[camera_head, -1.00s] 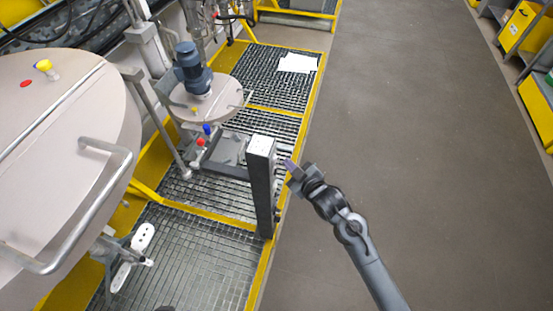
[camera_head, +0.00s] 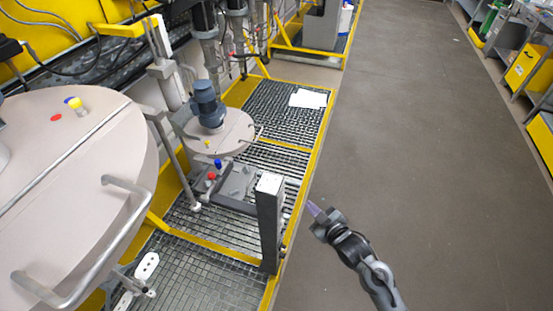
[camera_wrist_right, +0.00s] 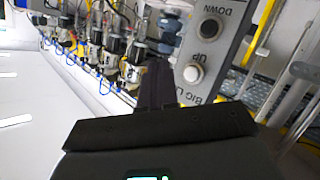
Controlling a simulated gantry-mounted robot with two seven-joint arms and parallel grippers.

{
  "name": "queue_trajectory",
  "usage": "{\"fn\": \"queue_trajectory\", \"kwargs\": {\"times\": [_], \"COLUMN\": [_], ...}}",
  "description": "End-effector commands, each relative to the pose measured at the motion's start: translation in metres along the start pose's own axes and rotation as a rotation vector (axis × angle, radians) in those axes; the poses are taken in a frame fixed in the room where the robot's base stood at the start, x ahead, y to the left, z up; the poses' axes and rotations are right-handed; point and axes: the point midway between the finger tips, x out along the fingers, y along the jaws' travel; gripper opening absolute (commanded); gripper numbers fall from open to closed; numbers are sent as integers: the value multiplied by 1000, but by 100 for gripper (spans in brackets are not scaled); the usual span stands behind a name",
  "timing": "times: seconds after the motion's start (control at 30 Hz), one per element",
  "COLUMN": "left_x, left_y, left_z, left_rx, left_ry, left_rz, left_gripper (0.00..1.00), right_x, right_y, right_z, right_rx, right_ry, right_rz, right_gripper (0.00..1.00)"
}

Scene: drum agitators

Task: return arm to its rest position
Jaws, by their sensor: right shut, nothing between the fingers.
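My right gripper (camera_head: 314,209) shows in the head view over the grey floor, to the right of a dark post (camera_head: 269,228) and apart from it. It is shut, with nothing between its fingers. In the right wrist view the shut dark fingers (camera_wrist_right: 160,85) point toward a grey panel (camera_wrist_right: 215,45) with a black button (camera_wrist_right: 210,30) marked DOWN and a white button (camera_wrist_right: 193,73) marked UP. My left gripper is not in view.
A small drum with a blue motor (camera_head: 207,105) stands on the yellow-edged grating (camera_head: 215,285). A large round lid (camera_head: 60,180) with a bent handle fills the left. The grey floor (camera_head: 400,120) to the right is clear. Yellow cabinets (camera_head: 528,65) stand at the far right.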

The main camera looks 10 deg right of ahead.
Motion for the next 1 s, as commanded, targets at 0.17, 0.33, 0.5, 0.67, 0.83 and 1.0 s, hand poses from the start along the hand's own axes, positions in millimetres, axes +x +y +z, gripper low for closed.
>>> {"fn": "queue_trajectory", "kwargs": {"times": [0.17, 0.33, 0.5, 0.67, 0.83, 1.0], "left_x": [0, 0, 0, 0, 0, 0], "left_y": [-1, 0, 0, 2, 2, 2], "left_z": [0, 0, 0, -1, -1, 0], "left_rx": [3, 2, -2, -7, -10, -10], "left_ry": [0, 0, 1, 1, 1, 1], "left_rz": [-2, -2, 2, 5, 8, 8], "left_gripper": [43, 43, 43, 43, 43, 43], "right_x": [-4, -26, -86, -162, -225, -266], "right_y": [-10, -52, -99, -119, -116, -107], "right_z": [12, 51, 68, 73, 64, 52], "right_rx": [8, 47, 118, 244, 372, 472], "right_ry": [-20, -81, -179, -432, -664, -837], "right_rz": [-13, -62, -93, -105, -99, -89], "right_gripper": [0, 0, 0, 0, 0, 0]}}
